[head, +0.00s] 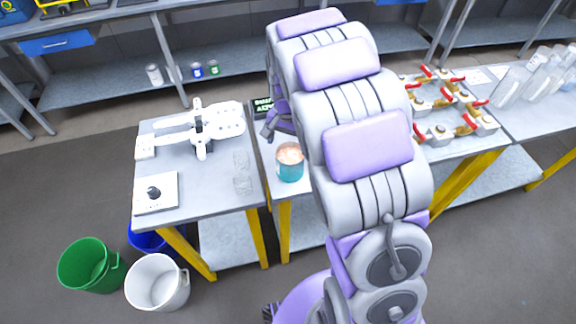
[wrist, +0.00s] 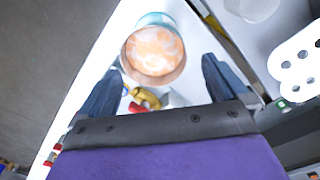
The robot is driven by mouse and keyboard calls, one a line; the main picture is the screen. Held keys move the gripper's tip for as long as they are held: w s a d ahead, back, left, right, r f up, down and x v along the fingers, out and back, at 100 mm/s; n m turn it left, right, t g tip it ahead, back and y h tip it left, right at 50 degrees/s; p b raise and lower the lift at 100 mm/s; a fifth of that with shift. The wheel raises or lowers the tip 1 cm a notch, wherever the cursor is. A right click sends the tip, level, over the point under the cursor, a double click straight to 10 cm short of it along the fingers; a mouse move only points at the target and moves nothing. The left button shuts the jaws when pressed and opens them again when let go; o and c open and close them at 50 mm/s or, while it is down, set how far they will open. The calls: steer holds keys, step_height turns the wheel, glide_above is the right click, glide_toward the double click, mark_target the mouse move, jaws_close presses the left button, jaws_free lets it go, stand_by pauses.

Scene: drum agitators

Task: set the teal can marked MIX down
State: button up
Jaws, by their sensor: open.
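The teal can (head: 289,172) stands upright near the front edge of the middle table, open at the top with pale orange, swirled contents. Its MIX marking is not readable. In the wrist view the can (wrist: 154,53) is ahead of and between the two dark fingers, its top facing the camera. My gripper (wrist: 164,68) is open, and no finger visibly touches the can. In the head view my gripper (head: 269,126) is partly hidden behind my arm, just behind and left of the can.
A white clamp-like device (head: 215,125) and a knob box (head: 155,193) sit on the left table. A small dark display (head: 263,106) stands behind the can. Valves with red handles (head: 440,105) are on the right. Green (head: 90,265) and white (head: 157,283) bins stand on the floor.

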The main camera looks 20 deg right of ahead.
mark_target(290, 156)
steer(key=shift+d+f, duration=0.15)
steer(key=shift+f, duration=0.55)
steer(key=shift+d+f, duration=0.45)
steer(key=shift+f, duration=0.1)
steer(key=f, duration=0.1)
steer(key=f+b, duration=0.1)
steer(key=f, duration=0.1)
steer(key=a+f, duration=0.1)
steer(key=f, duration=0.1)
steer(key=shift+s+b, duration=0.25)
steer(key=shift+b, duration=0.15)
steer(key=shift+d+r, duration=0.15)
steer(key=shift+d, duration=0.1)
steer(key=shift+c, duration=1.2)
steer(key=c, duration=1)
steer(key=shift+r, duration=0.15)
